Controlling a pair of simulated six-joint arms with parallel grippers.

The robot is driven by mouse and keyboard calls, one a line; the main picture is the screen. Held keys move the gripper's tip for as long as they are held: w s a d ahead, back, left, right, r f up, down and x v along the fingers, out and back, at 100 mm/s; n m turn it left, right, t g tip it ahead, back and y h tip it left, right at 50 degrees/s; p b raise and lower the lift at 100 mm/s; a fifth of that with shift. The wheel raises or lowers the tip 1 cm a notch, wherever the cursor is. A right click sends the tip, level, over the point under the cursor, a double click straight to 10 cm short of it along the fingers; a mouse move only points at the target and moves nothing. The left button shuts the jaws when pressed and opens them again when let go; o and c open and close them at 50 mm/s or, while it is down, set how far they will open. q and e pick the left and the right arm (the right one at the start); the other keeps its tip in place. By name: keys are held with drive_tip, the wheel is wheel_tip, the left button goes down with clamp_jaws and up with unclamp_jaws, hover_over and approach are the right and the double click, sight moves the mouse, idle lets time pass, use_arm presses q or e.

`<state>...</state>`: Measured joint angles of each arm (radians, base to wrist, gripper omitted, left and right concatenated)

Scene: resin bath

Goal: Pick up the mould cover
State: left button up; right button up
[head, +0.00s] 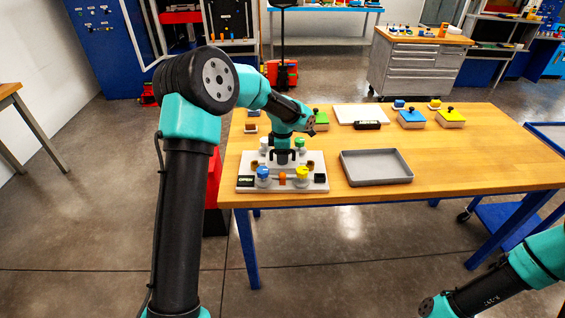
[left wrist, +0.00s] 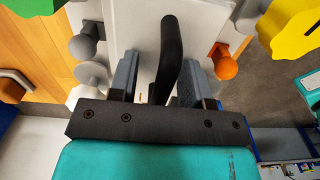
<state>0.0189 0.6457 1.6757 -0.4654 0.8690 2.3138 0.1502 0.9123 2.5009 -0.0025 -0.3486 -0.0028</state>
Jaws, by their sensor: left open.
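The mould cover (left wrist: 205,22) is a pale plate with an upright black handle (left wrist: 171,48) in the left wrist view. In the head view my arm hides most of it, on the light mould base (head: 283,184) at the table's left end. My left gripper (head: 284,157) points down over its middle. In the left wrist view, the open jaws (left wrist: 158,82) stand on both sides of the handle, with a gap visible on the left; contact on the right cannot be told. My right arm shows at lower right, without its gripper.
Blue (head: 263,173) and yellow (head: 302,173) knobs stand at the base's front corners, with an orange clamp (head: 282,179) between. A grey tray (head: 376,179) lies to the right. Green (head: 320,125), blue (head: 412,122) and yellow (head: 451,122) blocks stand behind. The table's right front is clear.

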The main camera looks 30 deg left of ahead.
use_arm(q)
clamp_jaws()
idle(0.3)
idle(0.3)
